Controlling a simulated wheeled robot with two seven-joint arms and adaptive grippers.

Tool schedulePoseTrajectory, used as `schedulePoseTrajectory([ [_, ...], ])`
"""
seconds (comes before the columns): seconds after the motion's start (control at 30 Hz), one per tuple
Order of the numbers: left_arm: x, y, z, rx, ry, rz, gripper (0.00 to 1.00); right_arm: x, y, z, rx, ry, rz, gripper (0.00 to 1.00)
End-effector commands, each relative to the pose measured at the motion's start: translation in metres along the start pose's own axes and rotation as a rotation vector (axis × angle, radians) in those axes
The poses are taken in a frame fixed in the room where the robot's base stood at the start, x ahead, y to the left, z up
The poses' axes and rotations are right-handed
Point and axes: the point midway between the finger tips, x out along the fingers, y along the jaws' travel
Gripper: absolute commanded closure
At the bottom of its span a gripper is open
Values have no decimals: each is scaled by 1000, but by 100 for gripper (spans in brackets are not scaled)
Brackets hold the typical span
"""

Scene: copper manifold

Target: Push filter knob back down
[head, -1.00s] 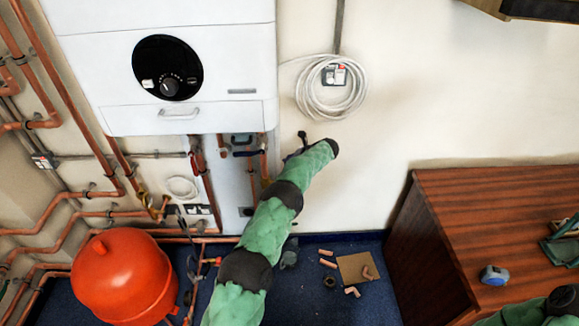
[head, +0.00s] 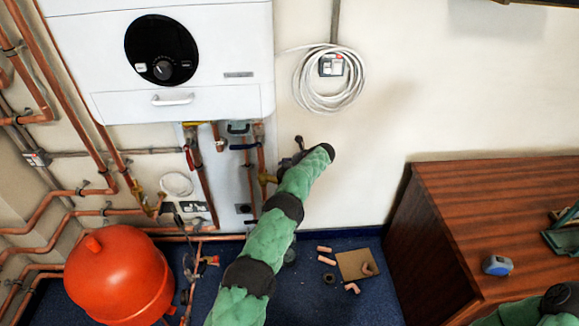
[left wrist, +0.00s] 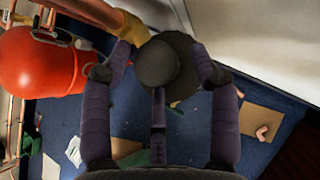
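My left gripper (head: 291,160) is beside the pipework under the white boiler, close to the wall. A brass fitting (left wrist: 127,34) adjoins the knob. In the head view the knob cannot be told apart from the gripper. My right gripper is out of view; only part of that arm shows at the lower right.
The white boiler (head: 235,55) hangs above, with copper pipes (head: 205,190) below it. A red tank (head: 120,275) stands at lower left. A cable coil (head: 352,88) hangs on the wall. A wooden cabinet (head: 470,210) stands right. Pipe pieces and cardboard (head: 352,266) lie on the blue floor.

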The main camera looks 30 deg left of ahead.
Motion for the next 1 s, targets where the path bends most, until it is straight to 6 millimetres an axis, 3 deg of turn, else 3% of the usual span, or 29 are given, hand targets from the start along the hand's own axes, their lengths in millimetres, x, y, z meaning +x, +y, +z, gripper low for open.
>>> schedulePoseTrajectory([
  [0.47,-11,-1,1,1,-1,-1,37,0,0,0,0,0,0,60],
  [1.0,-102,-1,0,1,0,-1,37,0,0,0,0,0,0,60],
])
